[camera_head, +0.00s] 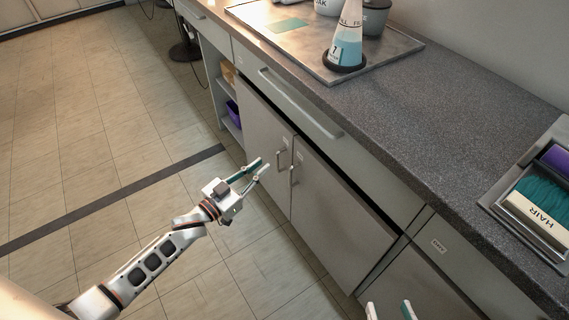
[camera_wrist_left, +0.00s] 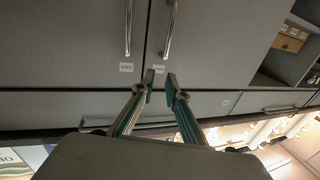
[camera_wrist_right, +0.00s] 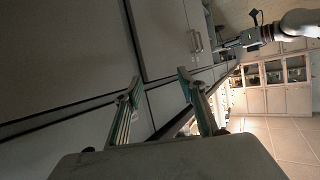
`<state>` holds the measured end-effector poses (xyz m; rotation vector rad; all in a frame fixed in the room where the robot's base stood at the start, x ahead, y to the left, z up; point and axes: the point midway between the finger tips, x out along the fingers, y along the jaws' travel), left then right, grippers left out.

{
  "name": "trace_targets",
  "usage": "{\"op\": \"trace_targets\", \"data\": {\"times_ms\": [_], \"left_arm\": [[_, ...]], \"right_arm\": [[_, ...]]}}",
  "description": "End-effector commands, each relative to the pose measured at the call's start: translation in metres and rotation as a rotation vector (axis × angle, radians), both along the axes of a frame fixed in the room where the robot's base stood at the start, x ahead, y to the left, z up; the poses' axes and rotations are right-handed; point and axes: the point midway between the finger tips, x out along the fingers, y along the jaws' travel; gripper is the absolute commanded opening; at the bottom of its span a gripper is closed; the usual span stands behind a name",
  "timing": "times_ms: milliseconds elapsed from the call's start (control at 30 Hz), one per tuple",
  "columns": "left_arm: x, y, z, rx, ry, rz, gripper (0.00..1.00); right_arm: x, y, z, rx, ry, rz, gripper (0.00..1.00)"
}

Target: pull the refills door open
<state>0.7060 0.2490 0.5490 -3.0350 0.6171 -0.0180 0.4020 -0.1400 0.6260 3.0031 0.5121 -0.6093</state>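Two grey cabinet doors, a left one (camera_head: 264,128) and a right one (camera_head: 335,205), stand side by side under the counter and look closed. Each has a small label too blurred to read, so I cannot tell which is the refills door. Their upright bar handles, the left door's (camera_head: 281,157) and the right door's (camera_head: 293,174), sit near the seam. My left gripper (camera_head: 261,167) is in front of the handles, open and empty. In the left wrist view its fingertips (camera_wrist_left: 160,80) are apart, below both handles in the picture. My right gripper (camera_wrist_right: 160,80) is open and empty, near the right-hand cabinets.
A drawer with a long bar handle (camera_head: 300,105) runs above the doors. Open shelves (camera_head: 229,95) lie left of the doors.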

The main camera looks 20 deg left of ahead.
Motion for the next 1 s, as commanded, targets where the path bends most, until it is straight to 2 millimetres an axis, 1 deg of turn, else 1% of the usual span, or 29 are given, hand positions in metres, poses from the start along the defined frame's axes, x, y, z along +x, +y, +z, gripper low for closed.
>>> {"op": "trace_targets", "data": {"times_ms": [33, 100, 200, 333, 433, 700, 800, 1000], "left_arm": [[-0.004, 0.003, -0.047, -0.008, 0.040, -0.016, 0.14], [0.002, 0.005, -0.060, -0.020, 0.040, -0.035, 0.14], [0.009, 0.006, -0.070, -0.032, 0.037, -0.053, 0.14], [0.018, 0.006, -0.070, -0.042, 0.029, -0.065, 0.14], [0.028, 0.002, -0.067, -0.043, 0.024, -0.067, 0.14], [0.064, -0.016, -0.068, -0.041, 0.025, -0.066, 0.14], [0.074, -0.021, -0.068, -0.042, 0.026, -0.065, 0.14], [0.086, -0.027, -0.066, -0.042, 0.024, -0.065, 0.14]], "right_arm": [[-0.011, 0.002, -0.027, 0.012, 0.052, -0.001, 0.40], [-0.013, 0.003, -0.032, 0.024, 0.061, -0.002, 0.40], [-0.013, 0.004, -0.034, 0.037, 0.066, -0.004, 0.40], [-0.012, 0.006, -0.032, 0.049, 0.064, -0.007, 0.40], [-0.013, 0.009, -0.032, 0.069, 0.067, -0.010, 0.40], [-0.019, 0.022, -0.038, 0.167, 0.094, -0.033, 0.40], [-0.020, 0.027, -0.039, 0.202, 0.104, -0.042, 0.40], [-0.021, 0.032, -0.038, 0.240, 0.109, -0.051, 0.40]]}}
